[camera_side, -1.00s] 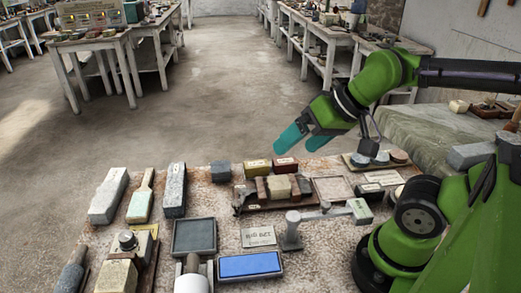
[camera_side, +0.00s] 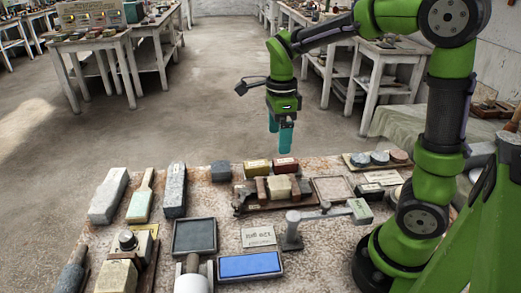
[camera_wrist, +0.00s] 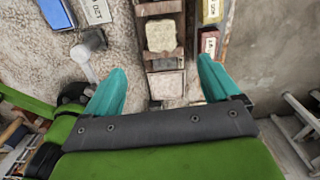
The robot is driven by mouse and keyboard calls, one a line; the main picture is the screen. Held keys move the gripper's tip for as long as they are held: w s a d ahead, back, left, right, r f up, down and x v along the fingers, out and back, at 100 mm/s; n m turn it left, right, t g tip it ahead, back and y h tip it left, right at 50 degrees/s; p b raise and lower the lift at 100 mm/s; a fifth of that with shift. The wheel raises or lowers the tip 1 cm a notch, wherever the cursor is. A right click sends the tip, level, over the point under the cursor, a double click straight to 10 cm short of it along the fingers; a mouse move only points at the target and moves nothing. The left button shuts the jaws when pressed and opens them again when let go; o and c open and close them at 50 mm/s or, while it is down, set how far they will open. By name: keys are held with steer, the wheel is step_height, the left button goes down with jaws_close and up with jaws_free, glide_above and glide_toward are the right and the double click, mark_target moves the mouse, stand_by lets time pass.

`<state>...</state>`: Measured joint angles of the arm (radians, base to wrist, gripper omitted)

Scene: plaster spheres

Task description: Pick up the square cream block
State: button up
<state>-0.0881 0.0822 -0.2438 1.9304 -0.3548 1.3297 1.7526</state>
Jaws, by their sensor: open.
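The square cream block (camera_side: 279,187) sits on a dark wooden rack between brown blocks, near the back of the work table in the side view. It also shows in the wrist view (camera_wrist: 161,36), at the top middle, in the wooden rack (camera_wrist: 165,64). My gripper (camera_side: 280,150) points down above the table's back edge, higher than the block and apart from it. In the wrist view, the teal fingers of my gripper (camera_wrist: 158,78) are spread wide with nothing between them, and the block lies ahead of the gap.
A blue stone (camera_side: 250,265) lies at the front. The air around my gripper is clear.

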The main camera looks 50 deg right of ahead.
glide_above(279, 182)
steer(key=shift+m, duration=0.4)
steer(key=f, duration=1.1)
steer(key=shift+a+f, duration=0.2)
steer(key=shift+a, duration=0.15)
steer(key=f, duration=0.5)
steer(key=shift+d+f, duration=0.3)
steer(key=shift+d, duration=0.05)
steer(key=shift+r, duration=0.1)
steer(key=c, duration=1.3)
steer(key=shift+o, duration=0.2)
